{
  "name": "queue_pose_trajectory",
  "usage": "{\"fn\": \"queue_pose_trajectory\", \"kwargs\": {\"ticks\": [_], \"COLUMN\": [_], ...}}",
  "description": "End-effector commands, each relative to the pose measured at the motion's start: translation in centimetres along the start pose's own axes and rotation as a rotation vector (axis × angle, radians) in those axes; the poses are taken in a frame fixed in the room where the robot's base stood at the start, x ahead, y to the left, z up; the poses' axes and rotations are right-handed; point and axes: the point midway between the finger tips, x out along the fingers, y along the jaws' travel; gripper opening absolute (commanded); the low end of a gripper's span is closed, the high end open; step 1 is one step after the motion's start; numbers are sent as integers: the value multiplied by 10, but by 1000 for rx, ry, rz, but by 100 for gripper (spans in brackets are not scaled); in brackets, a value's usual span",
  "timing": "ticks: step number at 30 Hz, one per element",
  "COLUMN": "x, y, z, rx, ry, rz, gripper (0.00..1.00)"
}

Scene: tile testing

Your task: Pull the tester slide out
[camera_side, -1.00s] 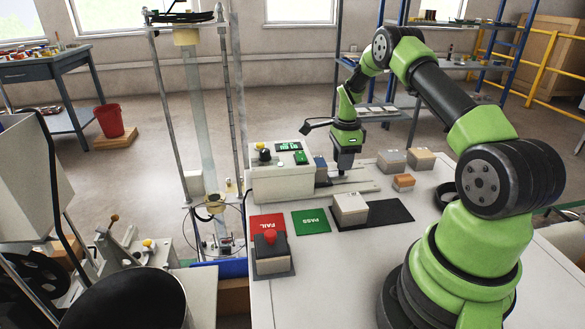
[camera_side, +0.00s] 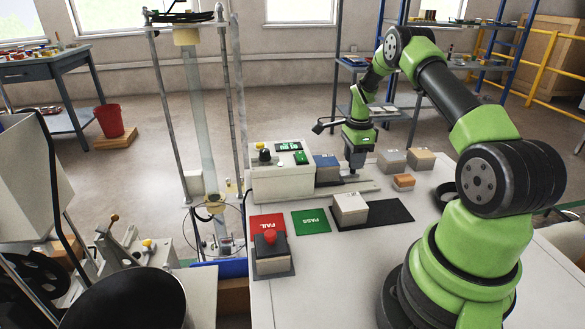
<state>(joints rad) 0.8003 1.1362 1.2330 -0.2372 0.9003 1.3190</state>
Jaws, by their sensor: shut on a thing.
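The tester (camera_side: 281,178) is a white box with a small green display, a black knob and a green button, at the back left of the white table. Its pale slide (camera_side: 345,187) runs out from its right side, low on the table. A blue-grey tile block (camera_side: 327,168) sits on the slide just right of the tester. My gripper (camera_side: 355,169) points down at the slide, right of the blue-grey block, and is shut on the slide, though its fingertips are small and what lies between them is hard to see.
A red FAIL pad (camera_side: 268,224) and a green PASS pad (camera_side: 311,222) lie in front of the tester. A pale block (camera_side: 350,208) stands at the black mat (camera_side: 388,213). Two grey and tan blocks (camera_side: 392,161) (camera_side: 420,160) and an orange one (camera_side: 403,181) stand right of my gripper.

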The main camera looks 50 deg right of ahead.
Motion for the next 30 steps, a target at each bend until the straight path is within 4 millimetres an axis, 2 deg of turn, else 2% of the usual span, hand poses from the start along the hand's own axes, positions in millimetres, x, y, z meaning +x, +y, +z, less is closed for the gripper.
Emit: {"fn": "queue_pose_trajectory", "kwargs": {"ticks": [15,25,26,27,28,30], "x": [-1,-1,-1,-1,-1,-1], "y": [-1,-1,-1,-1,0,0], "z": [-26,-29,-29,-30,-29,-29], "rx": [2,0,0,0,0,0], "ry": [0,2,2,2,2,2], "rz": [-3,-3,-3,-3,-3,-2], "gripper": [10,10,34,43,50,51]}}
